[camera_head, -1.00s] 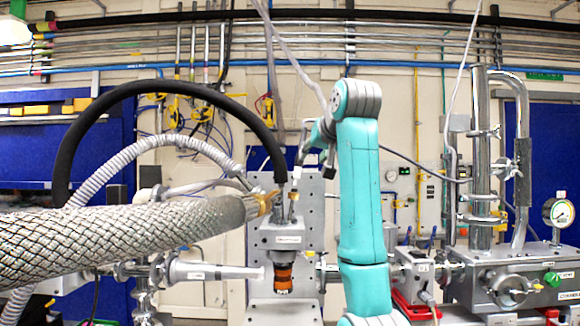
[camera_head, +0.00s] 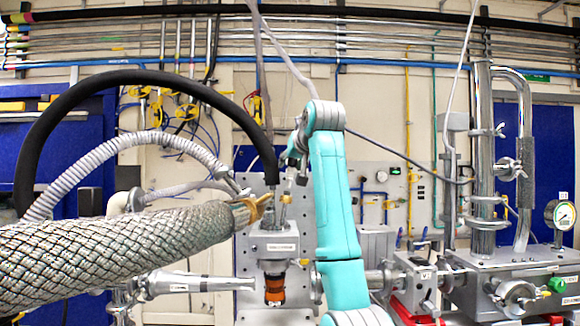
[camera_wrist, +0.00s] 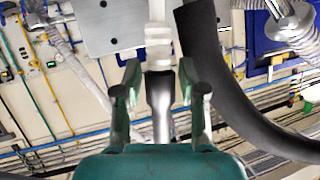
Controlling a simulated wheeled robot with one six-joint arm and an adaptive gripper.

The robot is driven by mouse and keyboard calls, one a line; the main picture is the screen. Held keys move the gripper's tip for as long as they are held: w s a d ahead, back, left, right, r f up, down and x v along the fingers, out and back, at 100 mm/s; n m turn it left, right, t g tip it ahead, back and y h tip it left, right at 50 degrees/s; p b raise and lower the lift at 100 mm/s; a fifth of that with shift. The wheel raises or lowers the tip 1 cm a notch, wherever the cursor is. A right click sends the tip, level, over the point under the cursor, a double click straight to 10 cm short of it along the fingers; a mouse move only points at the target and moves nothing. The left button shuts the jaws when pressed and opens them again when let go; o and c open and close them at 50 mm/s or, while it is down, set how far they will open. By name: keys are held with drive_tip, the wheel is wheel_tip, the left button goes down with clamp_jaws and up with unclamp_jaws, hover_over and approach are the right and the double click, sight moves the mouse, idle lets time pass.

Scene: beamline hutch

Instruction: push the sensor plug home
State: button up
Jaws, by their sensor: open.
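My gripper (camera_head: 291,160) is high in the middle of the head view, just right of the black hose's lower end and above a metal fitting (camera_head: 276,243) with an orange and black lower part. In the wrist view, my gripper (camera_wrist: 159,88) is open. A white ribbed plug-like piece (camera_wrist: 158,42) and a metal cylinder (camera_wrist: 161,108) lie in line between the fingers, with gaps at the sides. I cannot tell for sure that this is the sensor plug. Whether it is seated is unclear; its socket is not clearly seen.
A thick black hose (camera_head: 95,83) arches down close left of my gripper; it also passes right of the fingers in the wrist view (camera_wrist: 215,70). A braided metal hose (camera_head: 110,250) fills the lower left. Steel pipes (camera_head: 482,150) and a gauge (camera_head: 558,214) stand at right.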

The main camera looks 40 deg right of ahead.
drive_tip(key=shift+x, duration=1)
clamp_jaws()
drive_tip(key=shift+w, duration=0.1)
drive_tip(key=shift+w+a+f, duration=0.1)
drive_tip(key=shift+a+f, duration=0.1)
drive_tip(key=shift+f, duration=1.25)
unclamp_jaws()
drive_tip(key=shift+r, duration=0.1)
